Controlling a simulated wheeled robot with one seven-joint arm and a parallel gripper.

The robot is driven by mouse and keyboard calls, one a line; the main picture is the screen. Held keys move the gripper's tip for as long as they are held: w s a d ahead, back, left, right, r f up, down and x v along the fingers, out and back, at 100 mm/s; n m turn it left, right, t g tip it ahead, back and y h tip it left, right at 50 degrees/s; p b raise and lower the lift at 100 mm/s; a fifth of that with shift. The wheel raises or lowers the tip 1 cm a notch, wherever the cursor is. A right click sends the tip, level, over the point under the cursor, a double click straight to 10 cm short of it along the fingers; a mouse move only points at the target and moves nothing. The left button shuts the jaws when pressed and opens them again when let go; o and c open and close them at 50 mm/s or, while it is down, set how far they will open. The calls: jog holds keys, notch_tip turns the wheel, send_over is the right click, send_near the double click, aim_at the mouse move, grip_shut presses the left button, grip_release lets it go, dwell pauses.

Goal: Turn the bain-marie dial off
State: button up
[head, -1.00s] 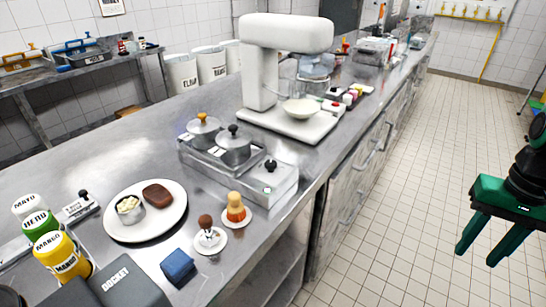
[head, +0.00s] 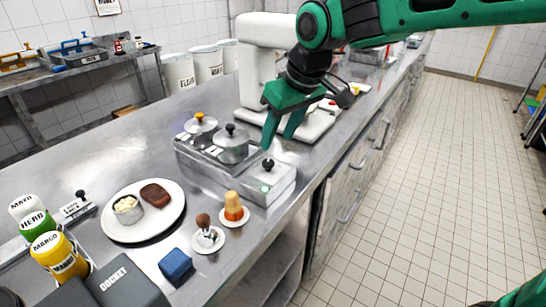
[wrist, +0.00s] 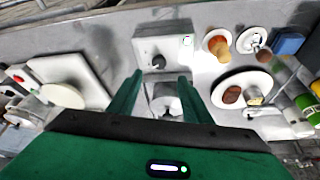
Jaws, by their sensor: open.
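The bain-marie (head: 278,184) is a metal box on the counter with two lidded pots (head: 232,148) in its left part. Its black dial (head: 268,164) stands on the front right panel, with a small green light (head: 265,188) beside it. My gripper (head: 278,146) is open and empty, pointing down just above and behind the dial. In the wrist view, the bain-marie (wrist: 150,44) lies ahead of the fingers (wrist: 155,85), and the dial (wrist: 158,62) shows beyond and between the fingertips. The gripper looks apart from the dial.
A white stand mixer (head: 258,60) stands behind my gripper, partly hidden by my arm. A plate (head: 120,225) with food, two small saucers (head: 235,218), a blue cloth (head: 176,265) and labelled bottles (head: 58,255) occupy the near counter.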

aim_at(268, 162)
jog(key=x, duration=0.9)
jog(key=shift+d+f, duration=0.1)
jog(key=shift+f, duration=0.05)
